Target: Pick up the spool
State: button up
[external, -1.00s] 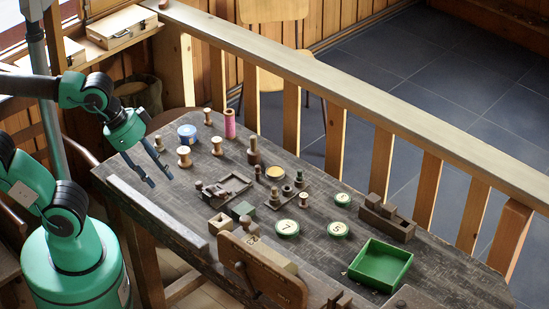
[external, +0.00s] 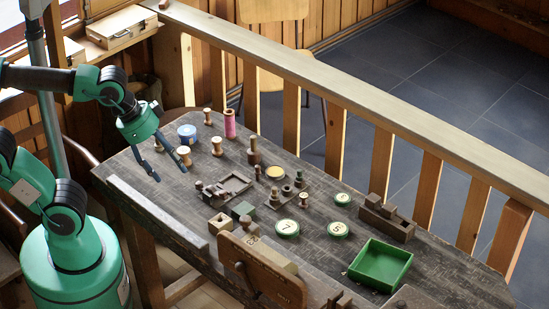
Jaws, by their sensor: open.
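Several turned wooden spools stand upright on the dark table. A pale wooden spool (external: 185,152) is closest to my gripper (external: 171,173). Other spools are a wooden one (external: 217,147), a further one at the back (external: 208,117) and a tall one wound with pink thread (external: 230,124). A small spool (external: 303,200) stands near the table's middle. My gripper is open and empty, pointing down over the table's left end. Its right finger overlaps the closest spool in the picture; I cannot tell whether they touch.
A blue-topped tin (external: 187,134) stands just behind the closest spool. A wooden railing (external: 340,90) runs behind the table. Bare tabletop lies left of the tray.

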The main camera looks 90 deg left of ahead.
jog(key=w+a+f+m+g+y+p, duration=0.1)
jog(key=w+a, duration=0.2)
jog(key=a, duration=0.3)
jog(key=w+a+f+m+g+p, duration=0.1)
jog(key=w+a, duration=0.3)
jog(key=a, duration=0.2)
jog(key=m+g+p, duration=0.4)
jog(key=p, duration=0.1)
send_over(190, 151)
jog(key=w, duration=0.1)
notch_tip(190, 151, down, 19)
jog(key=shift+d+r+h, duration=0.15)
jog(key=shift+d+h, duration=0.15)
jog(key=shift+h, duration=0.1)
jog(key=shift+s+a+f+b, duration=0.15)
jog(key=shift+f+b, duration=0.15)
jog(key=shift+f, duration=1.15)
jog(key=shift+s+a+f+b, duration=0.1)
jog(key=shift+f+b, duration=0.25)
jog(key=shift+f, duration=1.05)
jog(key=shift+s+a+f+b, duration=0.15)
jog(key=shift+f+b, duration=0.15)
jog(key=shift+f, duration=1.15)
jog(key=shift+d, duration=0.1)
